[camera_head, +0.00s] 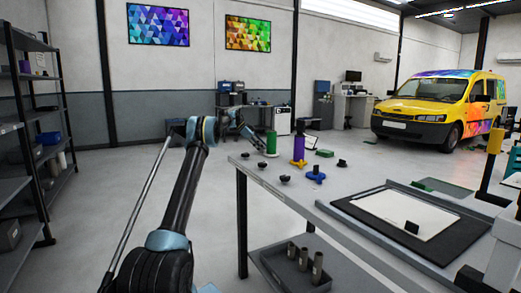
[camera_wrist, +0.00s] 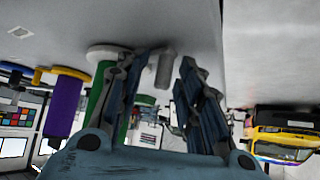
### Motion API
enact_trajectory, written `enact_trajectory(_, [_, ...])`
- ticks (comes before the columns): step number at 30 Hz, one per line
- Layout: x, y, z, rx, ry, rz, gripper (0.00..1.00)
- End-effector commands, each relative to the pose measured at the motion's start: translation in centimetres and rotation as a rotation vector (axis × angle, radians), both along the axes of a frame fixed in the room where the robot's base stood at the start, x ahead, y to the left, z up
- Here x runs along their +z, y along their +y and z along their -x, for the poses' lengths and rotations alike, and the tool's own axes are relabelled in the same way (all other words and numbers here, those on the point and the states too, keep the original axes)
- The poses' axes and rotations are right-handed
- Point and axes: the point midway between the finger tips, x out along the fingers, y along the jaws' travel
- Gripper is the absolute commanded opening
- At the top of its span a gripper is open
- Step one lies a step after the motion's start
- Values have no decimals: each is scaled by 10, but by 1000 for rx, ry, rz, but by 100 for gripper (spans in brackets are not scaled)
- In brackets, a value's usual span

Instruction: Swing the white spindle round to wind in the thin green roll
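The thin green roll (camera_head: 271,143) stands upright at the far left corner of the table, beyond my arm. In the upside-down wrist view the green roll (camera_wrist: 97,95) is partly hidden behind my left-hand finger, next to a pale round flange (camera_wrist: 103,51). A short pale grey post (camera_wrist: 165,69), seemingly the white spindle, shows between and beyond my fingertips, with gaps on both sides. I cannot make the spindle out in the head view. My gripper (camera_wrist: 164,62) is open and empty; in the head view my gripper (camera_head: 243,130) is near the green roll, left of it.
A purple roll (camera_head: 299,148) on a yellow base stands right of the green roll. Several dark knobs and a blue one (camera_head: 316,175) sit nearer. A black-framed tray with a white sheet (camera_head: 390,207) fills the right. A shelf (camera_head: 40,110) stands left; the floor between is clear.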

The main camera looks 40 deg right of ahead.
Motion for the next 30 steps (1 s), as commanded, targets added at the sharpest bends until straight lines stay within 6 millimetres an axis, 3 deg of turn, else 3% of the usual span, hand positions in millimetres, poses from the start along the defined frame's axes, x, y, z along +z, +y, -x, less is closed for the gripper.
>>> enact_trajectory(8, [7,5,-7,1,-1,-1,33])
enact_trajectory(21, [61,41,-48,1,0,0,33])
enact_trajectory(30, [80,53,-62,0,1,-1,33])
